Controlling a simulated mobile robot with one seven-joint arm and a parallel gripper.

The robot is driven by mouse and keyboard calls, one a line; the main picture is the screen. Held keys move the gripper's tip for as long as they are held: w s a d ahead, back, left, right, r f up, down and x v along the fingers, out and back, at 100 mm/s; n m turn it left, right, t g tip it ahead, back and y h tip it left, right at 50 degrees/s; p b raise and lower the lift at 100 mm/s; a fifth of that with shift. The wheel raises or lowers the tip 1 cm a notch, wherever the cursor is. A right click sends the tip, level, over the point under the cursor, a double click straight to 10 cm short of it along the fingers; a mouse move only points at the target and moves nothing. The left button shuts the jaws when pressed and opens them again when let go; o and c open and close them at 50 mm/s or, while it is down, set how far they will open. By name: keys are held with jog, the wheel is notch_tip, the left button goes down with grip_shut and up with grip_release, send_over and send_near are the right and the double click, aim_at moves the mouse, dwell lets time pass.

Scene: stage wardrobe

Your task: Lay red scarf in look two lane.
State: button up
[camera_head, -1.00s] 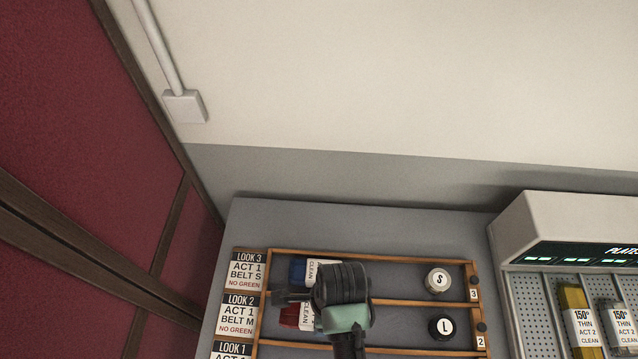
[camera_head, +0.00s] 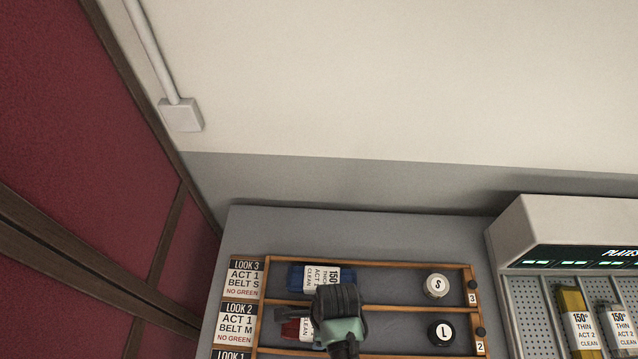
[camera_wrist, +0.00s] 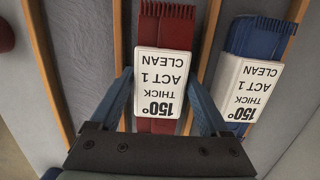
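The red scarf (camera_wrist: 162,22), with a white tag reading 150° thick act 1 clean, lies flat between two wooden dividers. In the head view, part of the red scarf (camera_head: 290,329) shows in the lane beside the look 2 card (camera_head: 238,326); my gripper and wrist hide much of it. My gripper (camera_wrist: 162,82) is over it, with one blue finger on each side of the tag. The fingers stand apart, with small gaps to the scarf, so it looks open. In the head view, my gripper (camera_head: 294,318) points left above this lane.
A blue scarf (camera_head: 294,278) with a similar tag lies in the look 3 lane; the wrist view also shows this blue scarf (camera_wrist: 262,40). A silver S roll (camera_head: 436,285) and a black L roll (camera_head: 441,332) sit at the right. A plates rack (camera_head: 560,230) stands further right.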

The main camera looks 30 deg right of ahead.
notch_tip(320, 180, up, 12)
jog(key=d, duration=0.1)
jog(key=w+d+r+n+t+h, duration=0.25)
jog(key=w+r+n+t, duration=0.5)
jog(key=w+r, duration=0.9)
jog(key=w+a+r+n+t, duration=0.2)
jog(key=w+r+t, duration=0.1)
jog(key=r, duration=0.5)
jog(key=w+a+r+n+t, duration=0.1)
jog(key=w+r+n+t, duration=0.2)
jog(key=r, duration=0.4)
jog(key=a+r+n+t, duration=0.2)
jog(key=r+n+t, duration=0.1)
jog(key=r, duration=0.5)
jog(key=a+r+n+t, duration=0.2)
jog(key=r, duration=0.7)
jog(key=s+a+r+n+t, duration=0.3)
jog(key=s+r+t, duration=0.1)
jog(key=r, duration=0.5)
jog(key=s+a+r+n+t+y, duration=0.1)
jog(key=s+a+r+n+t, duration=0.2)
jog(key=s+r, duration=0.4)
notch_tip(320, 180, up, 3)
jog(key=shift+s+n+t, duration=0.3)
jog(key=shift+n+t, duration=0.25)
jog(key=shift+n, duration=0.1)
